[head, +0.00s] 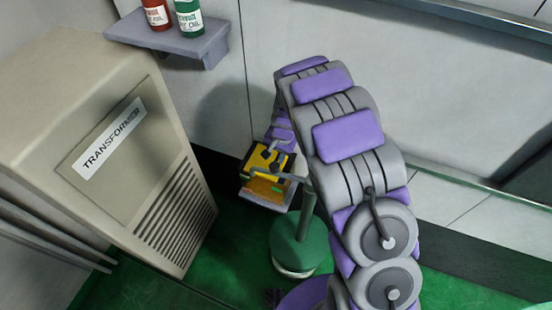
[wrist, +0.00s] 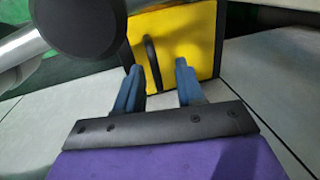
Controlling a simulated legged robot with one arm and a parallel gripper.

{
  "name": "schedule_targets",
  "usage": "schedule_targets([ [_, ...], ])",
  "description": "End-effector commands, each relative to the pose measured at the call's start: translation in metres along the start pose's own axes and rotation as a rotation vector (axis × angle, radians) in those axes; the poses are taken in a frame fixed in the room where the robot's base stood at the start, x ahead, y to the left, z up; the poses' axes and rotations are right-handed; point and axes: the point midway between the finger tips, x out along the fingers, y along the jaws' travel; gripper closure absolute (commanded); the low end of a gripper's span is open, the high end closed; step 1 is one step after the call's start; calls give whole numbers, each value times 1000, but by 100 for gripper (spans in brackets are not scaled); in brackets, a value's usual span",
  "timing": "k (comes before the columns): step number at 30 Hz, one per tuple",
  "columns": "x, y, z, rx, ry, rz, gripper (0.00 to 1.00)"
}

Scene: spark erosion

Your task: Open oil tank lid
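In the wrist view a yellow lid panel (wrist: 193,35) with a dark rim and a black bar handle (wrist: 151,55) fills the upper middle. My gripper (wrist: 159,66) has its two blue fingers apart in front of the panel. The handle appears between the fingertips, closer to the left one; I cannot tell whether they touch. Nothing is held. In the head view the yellow panel (head: 260,157) shows small at the far end of my arm, above an orange-brown surface (head: 263,189). My arm partly covers this spot, and whether the lid is raised is unclear.
A beige transformer cabinet (head: 160,170) stands at the left. A wall shelf (head: 180,47) above holds a red bottle (head: 157,14) and a green bottle (head: 189,17). A round green base with a post (head: 296,245) stands below the yellow panel. The green floor (head: 150,290) is partly clear in front.

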Motion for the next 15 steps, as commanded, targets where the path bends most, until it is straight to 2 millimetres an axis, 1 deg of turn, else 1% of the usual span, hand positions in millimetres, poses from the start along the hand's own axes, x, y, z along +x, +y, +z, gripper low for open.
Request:
schedule_targets([
  [1, 7, 2, -1, 1, -1, -2, 62],
  [6, 17, 8, -3, 4, -5, -9, 62],
  [10, 19, 10, -4, 4, -7, -12, 62],
  [15, 21, 5, -2, 3, -3, -6, 62],
])
